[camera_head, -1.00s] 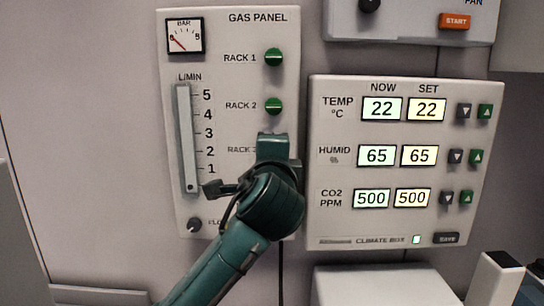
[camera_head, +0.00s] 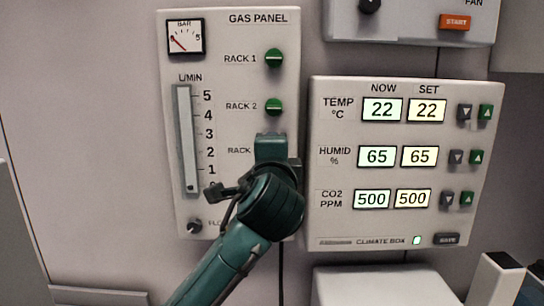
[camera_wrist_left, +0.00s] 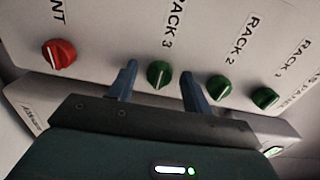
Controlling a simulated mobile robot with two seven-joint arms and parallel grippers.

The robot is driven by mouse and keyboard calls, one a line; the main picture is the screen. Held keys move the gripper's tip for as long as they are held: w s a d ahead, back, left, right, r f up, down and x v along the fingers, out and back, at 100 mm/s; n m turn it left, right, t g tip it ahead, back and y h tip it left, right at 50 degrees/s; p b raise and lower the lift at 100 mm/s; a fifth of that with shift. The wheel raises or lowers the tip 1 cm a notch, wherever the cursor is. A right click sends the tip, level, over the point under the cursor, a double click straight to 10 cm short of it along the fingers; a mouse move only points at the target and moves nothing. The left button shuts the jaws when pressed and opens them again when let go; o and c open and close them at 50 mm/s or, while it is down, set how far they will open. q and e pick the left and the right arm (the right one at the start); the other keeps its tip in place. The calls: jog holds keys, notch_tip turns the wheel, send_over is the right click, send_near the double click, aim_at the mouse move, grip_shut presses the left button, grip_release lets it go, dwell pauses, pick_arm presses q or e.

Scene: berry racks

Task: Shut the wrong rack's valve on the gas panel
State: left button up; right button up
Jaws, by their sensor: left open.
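The gas panel (camera_head: 230,20) is on the wall, with green valve knobs for Rack 1 (camera_head: 274,58) and Rack 2 (camera_head: 274,107). Both knobs' white lines look level. My left gripper (camera_head: 271,142) covers the Rack 3 knob in the head view. In the left wrist view the open gripper (camera_wrist_left: 158,76) has one finger on each side of the green Rack 3 knob (camera_wrist_left: 158,74). Contact cannot be told. The Rack 2 knob (camera_wrist_left: 220,88) and Rack 1 knob (camera_wrist_left: 265,98) lie to its right. My right gripper is out of view.
A red knob (camera_wrist_left: 58,54), its label partly cut off, lies left of Rack 3 in the wrist view. A flow tube (camera_head: 187,140), flow knob (camera_head: 195,226) and pressure gauge (camera_head: 185,37) are on the panel's left. The climate box (camera_head: 405,238) stands close to the right.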

pick_arm(q)
jog(key=s+b, duration=0.2)
jog(key=s, duration=1.1)
jog(key=shift+b, duration=0.4)
jog(key=a+f+n+g, duration=0.2)
jog(key=a+f+g, duration=0.1)
jog(key=f, duration=0.6)
jog(key=a+f+n+g, duration=0.2)
jog(key=a+f+n, duration=0.15)
jog(key=f, duration=0.55)
jog(key=a+f+n+g, duration=0.2)
jog(key=a+f+g, duration=0.1)
jog(key=f, duration=0.5)
jog(key=s+a+f+n+g, duration=0.35)
jog(key=s+a+f, duration=0.25)
jog(key=s+f, duration=0.4)
jog(key=s+a+f+n+g, duration=0.3)
jog(key=s+a+f+n, duration=0.2)
jog(key=s+f, duration=0.55)
jog(key=w+d+f+m+t+h, duration=0.1)
jog(key=w+d+f+t+h, duration=0.2)
jog(key=w+d+f+t, duration=0.2)
jog(key=shift+w+d+f+t, duration=0.15)
jog(key=shift+w+d+t, duration=0.1)
jog(key=shift+d+t, duration=0.65)
